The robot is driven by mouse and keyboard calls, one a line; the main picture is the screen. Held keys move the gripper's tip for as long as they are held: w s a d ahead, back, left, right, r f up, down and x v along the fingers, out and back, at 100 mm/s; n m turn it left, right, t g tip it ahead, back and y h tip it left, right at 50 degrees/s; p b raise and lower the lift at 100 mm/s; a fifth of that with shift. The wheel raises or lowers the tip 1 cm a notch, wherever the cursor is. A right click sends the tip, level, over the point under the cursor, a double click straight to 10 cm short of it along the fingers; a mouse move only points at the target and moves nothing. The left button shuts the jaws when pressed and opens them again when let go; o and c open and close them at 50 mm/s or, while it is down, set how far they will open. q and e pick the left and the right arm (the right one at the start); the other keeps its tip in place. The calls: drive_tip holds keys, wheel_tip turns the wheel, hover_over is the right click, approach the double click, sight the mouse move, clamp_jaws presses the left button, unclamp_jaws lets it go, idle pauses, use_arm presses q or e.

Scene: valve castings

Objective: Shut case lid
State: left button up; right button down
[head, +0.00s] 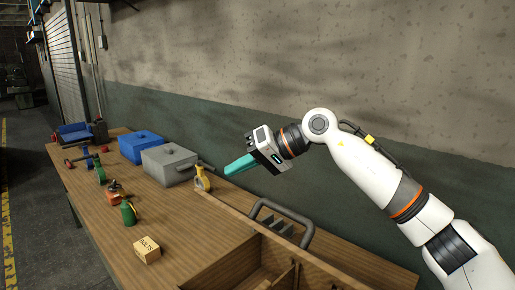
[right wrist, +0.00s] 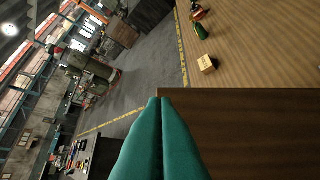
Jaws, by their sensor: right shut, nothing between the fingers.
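A wooden case (head: 225,277) with inner dividers stands at the front of the workbench, cut off by the lower edge of the head view. A wooden panel, which looks like its raised lid (head: 250,229), rises at its back. A broad wooden surface fills the lower right of the right wrist view close up; I cannot tell for sure that it is the lid. My right gripper (head: 229,169) is above the bench, beyond the panel's far left end, its teal fingers pointing left. The fingers also show in the right wrist view (right wrist: 158,102), pressed together and empty. My left gripper is out of view.
A grey metal handle (head: 309,232) and rack stand behind the panel. A grey box (head: 170,166), a blue box (head: 140,146) and a yellow casting (head: 202,181) stand farther back. A bolts box (head: 147,250) and a green bottle (head: 128,212) are left. The wall runs along the right.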

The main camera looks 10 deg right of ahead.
drive_tip(key=a+f+p, duration=0.1)
drive_tip(key=a+f, duration=0.1)
drive_tip(key=shift+s+a+f+p, duration=0.25)
drive_tip(key=shift+s+a+p, duration=0.05)
drive_tip(key=shift+s+p, duration=0.05)
drive_tip(key=shift+s+a+f, duration=0.25)
drive_tip(key=shift+a+f, duration=0.05)
drive_tip(key=shift+f, duration=0.2)
drive_tip(key=shift+s+a+f+n+t+h+b, duration=0.5)
drive_tip(key=shift+s+a+f+h+b, duration=0.8)
drive_tip(key=shift+f+b, duration=1.9)
drive_tip(key=shift+s+a+f+n+t+h+b, duration=0.3)
drive_tip(key=shift+s+a+f+n+h+b, duration=0.3)
drive_tip(key=shift+a+f+b, duration=1.9)
drive_tip(key=shift+s+a+f+n+t+h+b, duration=0.5)
drive_tip(key=shift+s+a+f+h+b, duration=0.55)
drive_tip(key=shift+f+b, duration=2.75)
drive_tip(key=shift+s+d+r+y+b, duration=0.1)
drive_tip(key=shift+r+y+b, duration=0.05)
drive_tip(key=shift+r+b, duration=0.15)
drive_tip(key=shift+s+d+r+y+b, duration=0.1)
drive_tip(key=shift+r+b, duration=0.1)
drive_tip(key=shift+r, duration=0.15)
